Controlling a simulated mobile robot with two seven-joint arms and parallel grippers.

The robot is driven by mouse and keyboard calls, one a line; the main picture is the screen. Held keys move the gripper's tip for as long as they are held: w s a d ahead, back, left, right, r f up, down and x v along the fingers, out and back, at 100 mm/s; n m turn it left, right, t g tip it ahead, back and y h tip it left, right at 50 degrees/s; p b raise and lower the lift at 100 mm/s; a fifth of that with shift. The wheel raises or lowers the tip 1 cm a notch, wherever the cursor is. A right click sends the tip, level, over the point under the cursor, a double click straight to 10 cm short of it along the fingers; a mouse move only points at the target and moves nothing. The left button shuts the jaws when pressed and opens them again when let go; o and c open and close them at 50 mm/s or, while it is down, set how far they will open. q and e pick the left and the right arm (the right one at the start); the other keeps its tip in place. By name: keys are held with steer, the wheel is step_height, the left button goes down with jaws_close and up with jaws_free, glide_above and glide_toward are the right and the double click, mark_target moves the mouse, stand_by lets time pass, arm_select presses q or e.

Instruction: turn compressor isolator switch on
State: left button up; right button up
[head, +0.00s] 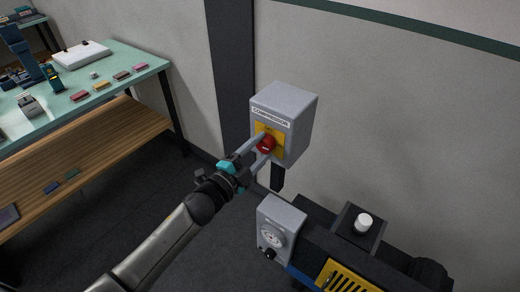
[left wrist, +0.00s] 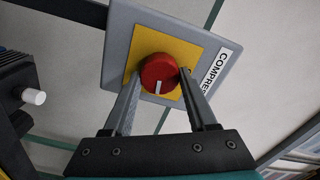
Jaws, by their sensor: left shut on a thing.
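The compressor isolator is a grey box (head: 294,112) on a post, with a "COMPRESSOR" label and a yellow plate on its front. A red rotary knob (head: 267,144) sits on the yellow plate; it also shows in the left wrist view (left wrist: 160,73), with a white mark on its face. My left gripper (head: 262,146) is shut on the red knob, with one finger on each side of it; both fingers show in the left wrist view (left wrist: 158,92). My right gripper is in neither view.
Below the box stands the dark compressor (head: 340,250) with a grey gauge box (head: 280,226) and a white knob (head: 364,222). A green-topped workbench (head: 110,70) with several small items stands at the left. Open dark floor lies between them.

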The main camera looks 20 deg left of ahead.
arm_select(q)
steer(key=shift+m, duration=0.8)
steer(key=o, duration=1.4)
steer(key=shift+c, duration=0.2)
steer(key=b+v, duration=0.2)
steer(key=v, duration=1.3)
steer(key=shift+s, duration=0.1)
